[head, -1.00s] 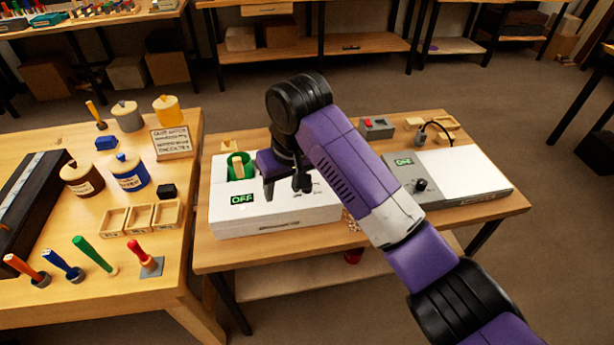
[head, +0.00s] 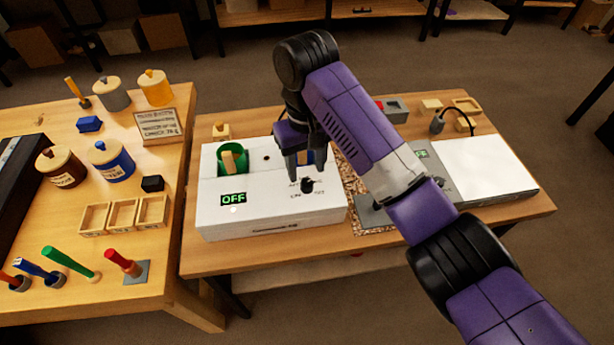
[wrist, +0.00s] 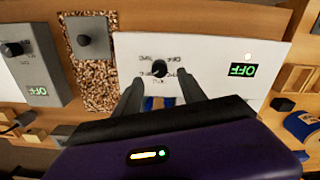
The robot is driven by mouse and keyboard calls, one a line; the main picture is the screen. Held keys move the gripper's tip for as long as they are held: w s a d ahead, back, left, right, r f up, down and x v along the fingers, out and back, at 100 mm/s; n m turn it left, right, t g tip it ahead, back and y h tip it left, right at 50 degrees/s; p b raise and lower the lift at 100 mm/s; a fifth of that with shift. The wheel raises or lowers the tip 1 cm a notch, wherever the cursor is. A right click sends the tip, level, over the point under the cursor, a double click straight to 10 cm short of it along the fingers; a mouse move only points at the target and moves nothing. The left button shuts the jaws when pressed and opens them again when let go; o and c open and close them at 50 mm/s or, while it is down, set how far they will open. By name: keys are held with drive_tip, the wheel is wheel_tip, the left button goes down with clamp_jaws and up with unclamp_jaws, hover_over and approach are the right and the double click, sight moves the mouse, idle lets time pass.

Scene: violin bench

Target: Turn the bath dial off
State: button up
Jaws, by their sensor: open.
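The bath is a white box (head: 270,217) on the right-hand table. Its black dial (head: 307,185) sits on the top, with small printed labels around it. The bath's green display (head: 233,198) reads OFF. In the wrist view the dial (wrist: 160,68) shows just beyond the fingertips, and the display (wrist: 243,70) also reads OFF. My gripper (head: 305,176) is open and empty, pointing down just above and behind the dial. In the wrist view my gripper (wrist: 160,90) has its two fingers apart, one to each side of the dial's line. No contact is visible.
A green pot (head: 232,162) sits in the bath's top. A speckled mat (wrist: 98,82) lies beside the bath, with a grey block with a knob (wrist: 92,40) on it. A grey and white device (head: 485,165) stands further right. The left table holds jars and tools.

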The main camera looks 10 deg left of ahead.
sight(307, 182)
drive_tip(key=shift+f, duration=2.4)
clamp_jaws()
